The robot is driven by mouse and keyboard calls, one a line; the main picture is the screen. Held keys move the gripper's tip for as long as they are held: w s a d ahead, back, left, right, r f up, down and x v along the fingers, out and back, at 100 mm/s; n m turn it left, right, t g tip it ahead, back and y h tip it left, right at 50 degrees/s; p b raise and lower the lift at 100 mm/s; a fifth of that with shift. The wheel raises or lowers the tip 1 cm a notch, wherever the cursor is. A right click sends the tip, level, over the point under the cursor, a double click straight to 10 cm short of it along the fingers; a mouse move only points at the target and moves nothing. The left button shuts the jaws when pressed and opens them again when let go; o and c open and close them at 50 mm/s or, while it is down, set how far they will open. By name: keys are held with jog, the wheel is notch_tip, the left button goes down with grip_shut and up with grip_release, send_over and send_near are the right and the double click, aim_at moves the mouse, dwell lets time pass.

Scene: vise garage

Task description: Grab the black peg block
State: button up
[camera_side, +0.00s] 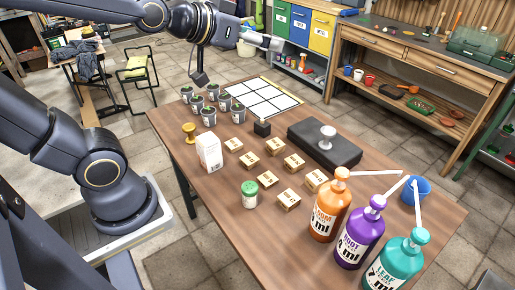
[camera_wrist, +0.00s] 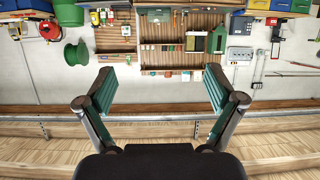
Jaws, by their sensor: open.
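The small black peg block (camera_side: 262,128) stands on the wooden table in the side view, between the white grid sheet and the larger dark slab. It has a short black peg on top. My gripper (camera_side: 274,44) is high above the far side of the table, up from the block and apart from it, pointing to the right. In the wrist view my gripper (camera_wrist: 160,92) has its two green-padded fingers spread wide with nothing between them. The block is not in the wrist view, which faces a wall of tools.
On the wooden table (camera_side: 228,196), a dark slab (camera_side: 299,131) with a white knob (camera_side: 327,134) lies right of the block. Several small wooden blocks, a white carton (camera_side: 209,153), potted plants and a grid sheet (camera_side: 281,93) surround it. Tall pump bottles (camera_side: 329,211) stand at the front.

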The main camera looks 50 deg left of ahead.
jog(key=w+a+f+n+t+y, duration=0.2)
jog(key=w+a+f+t+y, duration=0.1)
jog(key=w+a+f, duration=0.55)
jog(key=n+g+y, duration=0.2)
jog(key=g, duration=0.2)
send_near(261, 121)
jog(key=x, duration=0.4)
jog(key=shift+w, duration=0.3)
jog(key=shift+x, duration=3.2)
jog(key=shift+c, duration=0.4)
jog(key=c, duration=1.2)
